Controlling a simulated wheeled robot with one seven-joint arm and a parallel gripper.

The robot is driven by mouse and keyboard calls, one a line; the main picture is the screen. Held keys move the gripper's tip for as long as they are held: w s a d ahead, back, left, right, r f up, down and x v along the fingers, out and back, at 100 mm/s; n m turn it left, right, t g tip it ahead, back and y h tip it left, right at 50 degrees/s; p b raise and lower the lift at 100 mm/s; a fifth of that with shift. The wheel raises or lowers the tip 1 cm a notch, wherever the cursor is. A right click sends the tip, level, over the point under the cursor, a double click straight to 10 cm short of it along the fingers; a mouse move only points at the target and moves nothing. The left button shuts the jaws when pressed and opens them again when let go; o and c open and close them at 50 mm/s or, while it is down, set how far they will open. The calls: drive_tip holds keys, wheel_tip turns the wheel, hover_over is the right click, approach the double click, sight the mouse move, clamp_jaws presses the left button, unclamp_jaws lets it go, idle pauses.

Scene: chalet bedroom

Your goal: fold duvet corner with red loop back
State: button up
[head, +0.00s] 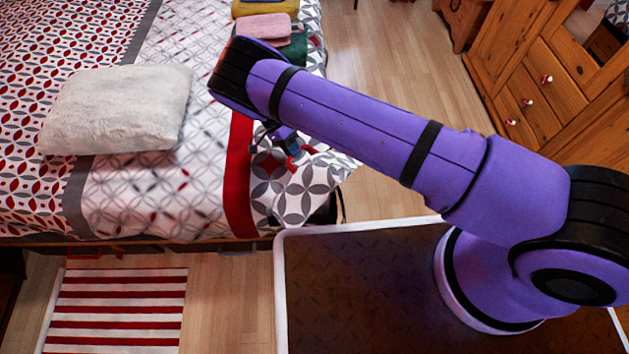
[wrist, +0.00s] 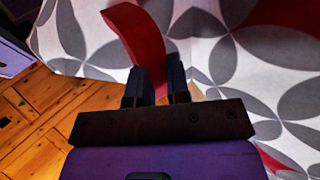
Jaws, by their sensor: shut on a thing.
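The duvet (head: 210,205) is white with a grey circle pattern and a red stripe, and covers the bed. Its near right corner flap (head: 300,195) shows large grey petals and stands partly raised at the bed's edge. The red loop (wrist: 137,35) rises in the wrist view as a curved strip running down between my fingers. A small red bit of it shows in the head view (head: 292,163). My gripper (wrist: 158,82) is shut on the loop, close beside the patterned cloth. In the head view my arm hides part of the gripper and of the duvet.
A pale fluffy pillow (head: 118,108) lies on the bed, left of the red stripe. Folded pink (head: 265,27), mustard and green cloths lie at the far edge. A wooden dresser (head: 545,85) stands at right. A striped rug (head: 115,310) lies on the floor. Bare floor lies between bed and dresser.

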drive_tip(key=shift+w+a+f+g+h, duration=0.2)
drive_tip(key=shift+w+a+g+h, duration=0.2)
drive_tip(key=shift+w, duration=0.15)
drive_tip(key=shift+w+a+f+g+h, duration=0.5)
drive_tip(key=shift+a+f+g, duration=0.15)
drive_tip(key=shift+f, duration=0.2)
drive_tip(key=shift+w+a+f, duration=0.25)
drive_tip(key=shift+a+f, duration=0.05)
drive_tip(key=shift+f, duration=0.2)
drive_tip(key=shift+w+a+f, duration=0.2)
drive_tip(key=shift+a+f, duration=0.1)
drive_tip(key=shift+f, duration=0.15)
drive_tip(key=o, duration=1.1)
drive_tip(key=shift+r, duration=0.1)
drive_tip(key=shift+o, duration=0.2)
drive_tip(key=shift+a, duration=0.1)
